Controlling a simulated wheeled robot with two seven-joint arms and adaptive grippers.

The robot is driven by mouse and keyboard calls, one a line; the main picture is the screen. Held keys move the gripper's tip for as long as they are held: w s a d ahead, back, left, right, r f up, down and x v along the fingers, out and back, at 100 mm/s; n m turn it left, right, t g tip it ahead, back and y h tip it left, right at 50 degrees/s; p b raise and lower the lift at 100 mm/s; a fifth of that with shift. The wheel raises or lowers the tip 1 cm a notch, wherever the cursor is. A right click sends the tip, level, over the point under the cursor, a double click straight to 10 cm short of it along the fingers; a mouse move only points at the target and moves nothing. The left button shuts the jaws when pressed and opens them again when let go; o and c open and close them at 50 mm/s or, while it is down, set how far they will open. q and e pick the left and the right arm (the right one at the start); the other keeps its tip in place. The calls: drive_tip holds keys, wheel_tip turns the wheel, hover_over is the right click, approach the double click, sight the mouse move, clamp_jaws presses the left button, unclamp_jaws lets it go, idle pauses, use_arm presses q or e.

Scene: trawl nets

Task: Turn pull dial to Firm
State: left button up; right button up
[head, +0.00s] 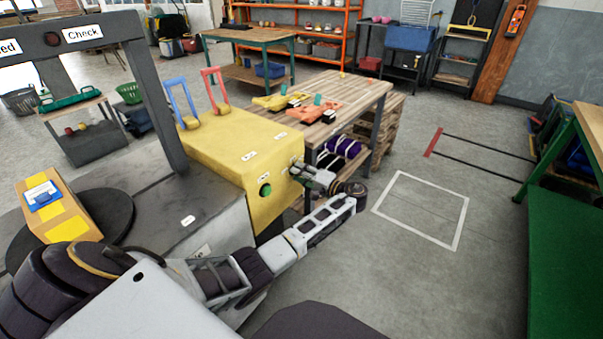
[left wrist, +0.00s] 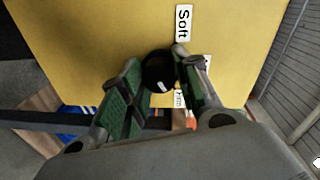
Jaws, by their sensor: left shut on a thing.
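The pull dial (left wrist: 158,68) is a round black knob on the yellow face of the machine (head: 240,165). A small white mark shows on its lower part in the left wrist view. A label reading Soft (left wrist: 183,22) lies above and right of it. Another label (left wrist: 179,98) sits just below; its text is too small to read. A third, at the right, is mostly behind a finger. My left gripper (head: 303,170) is at the machine's right side, its green-padded fingers shut on the dial from both sides. The dial is hidden in the head view. My right gripper is out of view.
A green button (head: 265,190) and blue and red handles (head: 214,90) are on the machine. A wooden table (head: 345,92) with orange and yellow items stands behind it. A box (head: 62,215) rests on a dark round plate at left. The floor at right is open.

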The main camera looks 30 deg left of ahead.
use_arm(q)
drive_tip(key=shift+s+a, duration=0.1)
drive_tip(key=shift+a, duration=0.3)
drive_tip(key=o, duration=0.9)
drive_tip(key=shift+o, duration=0.8)
drive_tip(key=shift+a+f, duration=0.1)
drive_tip(key=shift+d, duration=0.3)
drive_tip(key=s+d+r, duration=0.1)
drive_tip(key=d, duration=1)
drive_tip(key=shift+s+d, duration=0.2)
drive_tip(key=shift+d, duration=0.1)
